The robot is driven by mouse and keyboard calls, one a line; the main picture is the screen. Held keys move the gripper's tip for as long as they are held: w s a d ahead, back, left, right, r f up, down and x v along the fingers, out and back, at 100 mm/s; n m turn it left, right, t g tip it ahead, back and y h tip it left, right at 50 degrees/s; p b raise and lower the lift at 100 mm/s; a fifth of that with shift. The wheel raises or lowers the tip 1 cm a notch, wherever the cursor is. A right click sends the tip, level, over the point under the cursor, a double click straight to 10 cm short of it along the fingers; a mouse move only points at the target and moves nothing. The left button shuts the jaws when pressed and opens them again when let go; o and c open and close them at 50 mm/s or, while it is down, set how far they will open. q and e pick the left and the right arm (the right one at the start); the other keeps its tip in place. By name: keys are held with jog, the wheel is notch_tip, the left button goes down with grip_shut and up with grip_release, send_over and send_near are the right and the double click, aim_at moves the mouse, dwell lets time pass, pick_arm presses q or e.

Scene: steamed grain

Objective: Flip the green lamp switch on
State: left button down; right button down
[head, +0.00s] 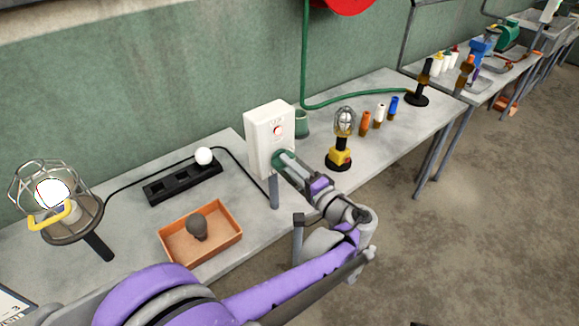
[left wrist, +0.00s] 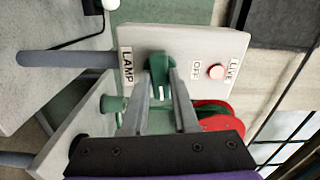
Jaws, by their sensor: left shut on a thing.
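The white switch box (head: 262,135) stands upright on a grey post at the front edge of the bench. The green lamp switch (left wrist: 160,68) is on its face, between the LAMP and OFF labels in the left wrist view. My left gripper (head: 283,161) reaches the lower part of the box in the head view. Its fingers (left wrist: 162,98) are closed around the green switch, hiding part of it. I cannot tell the switch's exact position. My right gripper is not in view.
A caged lamp with a white bulb (head: 52,193) stands at the left. An orange tray (head: 172,243) with a dark bulb, a black socket strip (head: 180,182) and a yellow-based caged lamp (head: 340,155) are on the bench. A green hose lies behind.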

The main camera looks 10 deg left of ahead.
pick_arm(q)
jog(key=shift+m, duration=0.7)
jog(key=c, duration=0.7)
grip_release()
jog(key=b+v, duration=0.1)
jog(key=v, duration=1)
